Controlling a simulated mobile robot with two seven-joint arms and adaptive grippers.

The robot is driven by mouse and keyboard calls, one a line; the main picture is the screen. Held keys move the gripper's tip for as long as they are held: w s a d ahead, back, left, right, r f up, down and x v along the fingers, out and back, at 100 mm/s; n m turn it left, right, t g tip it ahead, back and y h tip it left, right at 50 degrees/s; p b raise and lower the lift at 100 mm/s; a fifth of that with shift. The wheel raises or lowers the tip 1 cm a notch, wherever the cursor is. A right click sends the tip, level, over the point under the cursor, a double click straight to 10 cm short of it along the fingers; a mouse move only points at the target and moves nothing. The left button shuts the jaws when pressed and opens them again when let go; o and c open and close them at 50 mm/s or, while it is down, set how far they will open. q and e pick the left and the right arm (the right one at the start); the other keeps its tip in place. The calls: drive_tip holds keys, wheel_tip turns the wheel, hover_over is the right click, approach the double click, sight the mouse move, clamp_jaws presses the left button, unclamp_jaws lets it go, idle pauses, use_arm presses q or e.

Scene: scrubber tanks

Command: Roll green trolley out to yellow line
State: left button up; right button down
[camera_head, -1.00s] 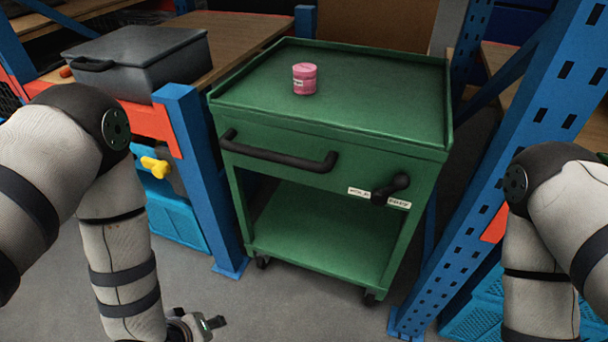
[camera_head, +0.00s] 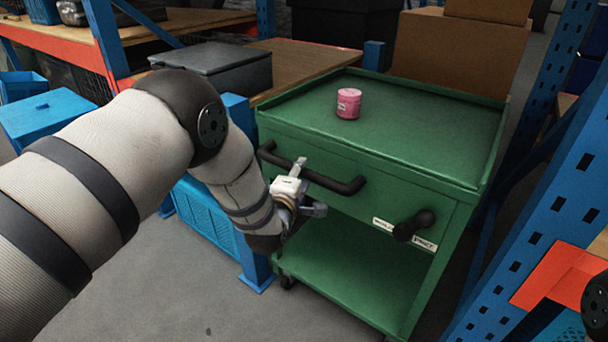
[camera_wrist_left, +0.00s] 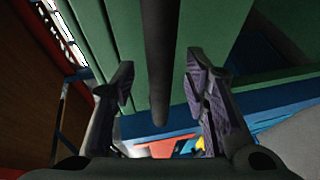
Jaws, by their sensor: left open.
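The green trolley (camera_head: 430,132) stands between blue rack uprights, with a tray top, a front drawer panel and an open lower shelf. Its black bar handle (camera_head: 343,185) runs across the front. My left gripper (camera_head: 309,188) is open at the handle's middle in the head view. In the left wrist view, the dark handle bar (camera_wrist_left: 160,60) lies between the two spread fingers, with a gap on each side. A black knob (camera_head: 413,226) sits on the trolley front, right of the handle. My right gripper is out of view. No yellow line shows.
A pink tin (camera_head: 348,103) stands on the trolley top. A blue upright (camera_head: 590,165) is close on the right, with an orange-red plate (camera_head: 550,280). A grey case (camera_head: 210,66) lies on the left bench. Bare grey floor (camera_head: 190,300) shows in front.

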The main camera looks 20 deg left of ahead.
use_arm(q)
drive_tip(key=shift+w+f, duration=0.2)
drive_tip(key=shift+w, duration=0.35)
drive_tip(key=shift+w+f, duration=0.2)
drive_tip(key=shift+w, duration=0.35)
drive_tip(key=shift+w+r, duration=0.15)
drive_tip(key=shift+w, duration=0.1)
clamp_jaws()
